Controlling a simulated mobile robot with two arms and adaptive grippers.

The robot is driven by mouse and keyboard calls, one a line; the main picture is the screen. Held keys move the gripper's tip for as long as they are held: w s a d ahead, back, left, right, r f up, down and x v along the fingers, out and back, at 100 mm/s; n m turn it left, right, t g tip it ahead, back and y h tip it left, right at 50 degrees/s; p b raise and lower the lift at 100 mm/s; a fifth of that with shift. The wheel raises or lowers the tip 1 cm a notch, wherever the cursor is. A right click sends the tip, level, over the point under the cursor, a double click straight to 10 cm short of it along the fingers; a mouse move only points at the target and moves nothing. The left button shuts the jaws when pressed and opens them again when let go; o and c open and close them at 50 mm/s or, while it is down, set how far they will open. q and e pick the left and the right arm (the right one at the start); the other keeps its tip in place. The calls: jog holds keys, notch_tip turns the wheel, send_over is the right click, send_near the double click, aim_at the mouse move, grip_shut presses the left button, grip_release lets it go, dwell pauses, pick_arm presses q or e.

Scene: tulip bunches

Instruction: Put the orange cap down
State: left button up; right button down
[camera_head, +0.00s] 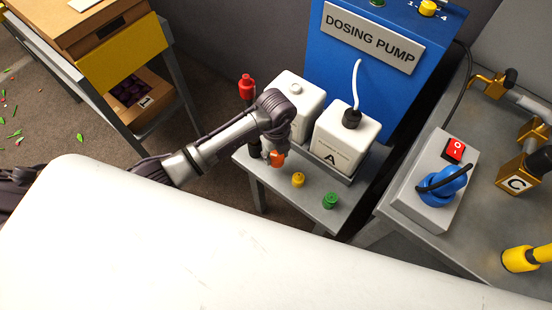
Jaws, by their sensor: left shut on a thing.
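The orange cap (278,159) is at the tip of my left gripper (269,152), which is shut on it. The gripper points down over the back left part of the small grey table (318,211). I cannot tell whether the cap touches the tabletop. A yellow cap (298,180) and a green cap (330,200) stand on the table to the right of and in front of the orange one. My right gripper is not in view.
Two white canisters, one marked A (343,143) and one behind it (297,97), stand close to my left gripper. The blue dosing pump (350,80) is behind them. A red-topped item (246,87) is left of the canisters. A grey switch box (437,180) is at right.

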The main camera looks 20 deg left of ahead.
aim_at(276, 161)
pick_arm(q)
jog(key=shift+f, duration=1.95)
jog(key=shift+f, duration=0.15)
jog(key=o, duration=1.1)
